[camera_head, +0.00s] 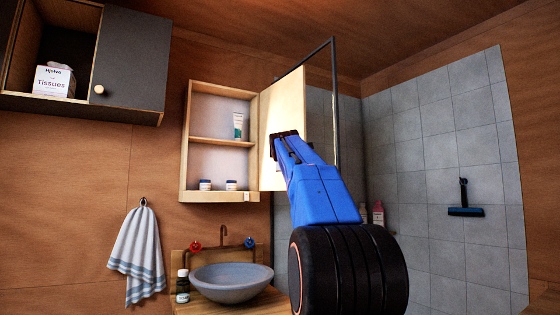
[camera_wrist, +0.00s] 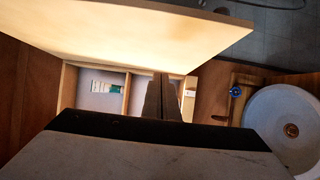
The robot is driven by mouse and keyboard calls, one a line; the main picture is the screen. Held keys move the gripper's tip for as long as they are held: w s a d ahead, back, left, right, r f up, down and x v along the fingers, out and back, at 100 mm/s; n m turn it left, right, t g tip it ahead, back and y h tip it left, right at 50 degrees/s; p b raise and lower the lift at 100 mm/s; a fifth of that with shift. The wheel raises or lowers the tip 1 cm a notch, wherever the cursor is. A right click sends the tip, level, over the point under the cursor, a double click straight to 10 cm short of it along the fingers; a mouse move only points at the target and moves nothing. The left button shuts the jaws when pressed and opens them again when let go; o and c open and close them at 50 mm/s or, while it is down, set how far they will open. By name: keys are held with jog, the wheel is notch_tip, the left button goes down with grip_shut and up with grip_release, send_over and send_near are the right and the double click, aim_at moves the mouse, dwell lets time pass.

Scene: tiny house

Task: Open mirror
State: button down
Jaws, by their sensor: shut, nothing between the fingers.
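The mirror cabinet (camera_head: 183,150) hangs on the wood wall above the basin. Its door (camera_head: 292,88) stands wide open, swung out to the right, with its pale inner face showing. Inside are a tube (camera_head: 238,125) on the upper shelf and two small jars (camera_head: 205,185) at the bottom. My gripper (camera_head: 284,136) is shut and empty, in front of the door's inner face in the head view. In the wrist view the door (camera_wrist: 140,35) spans the top, and my fingers (camera_wrist: 161,95) point toward the cabinet's shelves. I cannot tell whether they touch the door.
A towel (camera_head: 138,255) hangs on the left wall. An upper cabinet (camera_head: 130,60) is at upper left. A tiled shower (camera_head: 440,150) is at right.

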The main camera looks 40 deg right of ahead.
jog(key=s+a, duration=0.3)
jog(key=s, duration=0.3)
jog(key=shift+s, duration=0.25)
jog(key=s+a+f+m+g+y, duration=0.2)
jog(key=s+a+f+m+y, duration=0.15)
jog(key=a+f, duration=1.1)
jog(key=s+a+f+m+g+y, duration=0.15)
jog(key=s+a+f+y, duration=0.25)
jog(key=a+f, duration=1.1)
jog(key=s+a+f+m+g+y, duration=0.1)
jog(key=s+a+f, duration=0.3)
jog(key=s+f, duration=0.3)
jog(key=s+a+f+m+g+y, duration=0.1)
jog(key=s+a+f, duration=0.3)
jog(key=f, duration=1.2)
jog(key=s+a+f+m+g+y, duration=0.2)
jog(key=s+a+f+m+g, duration=0.1)
jog(key=s+f, duration=0.9)
jog(key=shift+s+a+f, duration=0.15)
jog(key=shift+a+f, duration=0.05)
jog(key=shift+a, duration=0.5)
jog(key=c, duration=2.5)
grip_release()
jog(key=shift+g, duration=0.25)
